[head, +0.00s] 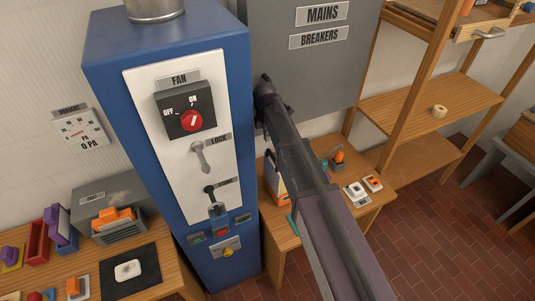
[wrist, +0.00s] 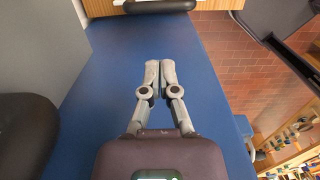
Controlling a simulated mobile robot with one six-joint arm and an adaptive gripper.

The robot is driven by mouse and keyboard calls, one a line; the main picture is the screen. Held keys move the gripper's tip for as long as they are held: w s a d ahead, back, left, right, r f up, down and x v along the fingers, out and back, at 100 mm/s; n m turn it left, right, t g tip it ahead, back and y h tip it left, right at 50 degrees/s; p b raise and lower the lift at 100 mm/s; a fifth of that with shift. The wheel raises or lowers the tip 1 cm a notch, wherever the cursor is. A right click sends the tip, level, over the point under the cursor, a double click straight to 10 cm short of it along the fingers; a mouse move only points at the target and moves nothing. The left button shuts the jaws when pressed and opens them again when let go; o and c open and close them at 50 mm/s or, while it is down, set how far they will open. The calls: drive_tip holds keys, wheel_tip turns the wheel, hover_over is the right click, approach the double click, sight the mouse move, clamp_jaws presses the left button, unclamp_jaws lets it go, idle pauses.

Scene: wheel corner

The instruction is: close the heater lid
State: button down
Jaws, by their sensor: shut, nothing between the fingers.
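A grey box with a slotted front (head: 124,233), which looks like the heater, stands on the left wooden bench. An orange block (head: 114,218) shows at its top front. I cannot tell the lid apart clearly or how far it stands open. My gripper is at the far end of my arm, by the right side of the blue cabinet (head: 105,85); its fingers are hidden in the head view. In the wrist view my gripper (wrist: 160,66) is shut and empty, its fingertips together in front of the cabinet's blue side (wrist: 112,85). It is well away from the grey box.
The blue cabinet, with a red fan knob (head: 192,121) and lock lever (head: 201,157), stands between my arm and the grey box. A grey breaker panel (head: 330,75) is behind my arm. Purple and red blocks and a black mat (head: 112,282) crowd the left bench. Shelves stand right.

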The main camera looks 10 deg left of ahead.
drive_tip(key=shift+f, duration=0.15)
wheel_tip(320, 180, down, 10)
drive_tip(key=b, duration=1)
drive_tip(key=shift+w+d, duration=0.1)
idle(0.9)
